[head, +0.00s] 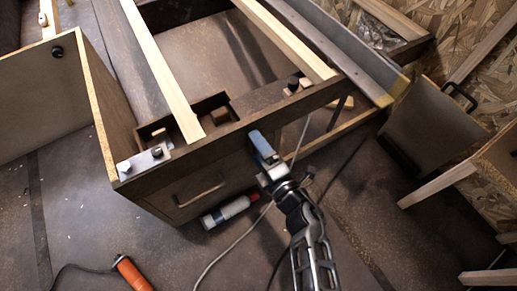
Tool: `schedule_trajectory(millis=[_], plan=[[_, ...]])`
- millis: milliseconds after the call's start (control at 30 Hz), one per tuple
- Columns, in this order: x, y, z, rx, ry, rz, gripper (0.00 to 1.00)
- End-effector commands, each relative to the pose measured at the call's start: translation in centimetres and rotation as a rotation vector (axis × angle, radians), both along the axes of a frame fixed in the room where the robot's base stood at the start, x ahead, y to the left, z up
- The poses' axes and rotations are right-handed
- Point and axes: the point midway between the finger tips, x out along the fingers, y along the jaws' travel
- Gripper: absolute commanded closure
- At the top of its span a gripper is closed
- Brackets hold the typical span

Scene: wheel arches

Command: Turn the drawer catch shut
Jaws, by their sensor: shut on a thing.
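The wooden drawer unit (160,205) is in the middle of the head view, below the long frame rail. Its front has a bar handle (201,194) and looks closed. My gripper (260,145) is at the right end of this front, just under the rail, with my arm reaching up from the bottom. It is shut on the drawer catch, which is mostly hidden behind the gripper. The catch's turn angle cannot be read from here.
A white and red tube (228,211) lies on the floor below the drawer. Cables (236,240) run beside my arm. An orange-handled tool (132,273) lies at the lower left. A dark panel with a handle (433,125) stands at the right. Pale slats (165,70) cross the frame.

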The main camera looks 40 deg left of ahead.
Motion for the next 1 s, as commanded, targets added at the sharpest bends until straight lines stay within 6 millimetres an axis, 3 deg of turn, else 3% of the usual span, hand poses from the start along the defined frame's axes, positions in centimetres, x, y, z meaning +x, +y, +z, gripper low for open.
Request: schedule_trajectory(millis=[467,500,567,833,1000], plan=[[-0.1,-0.1,-0.2,-0.008,-0.011,0.0,0.39],[-0.1,-0.1,-0.2,-0.008,-0.011,0.0,0.06],[-0.1,-0.1,-0.2,-0.008,-0.011,0.0,0.0],[-0.1,-0.2,0.0,-0.006,-0.01,-0.001,0.0],[-0.8,-2.0,0.2,-0.007,-0.008,-0.003,0.0]])
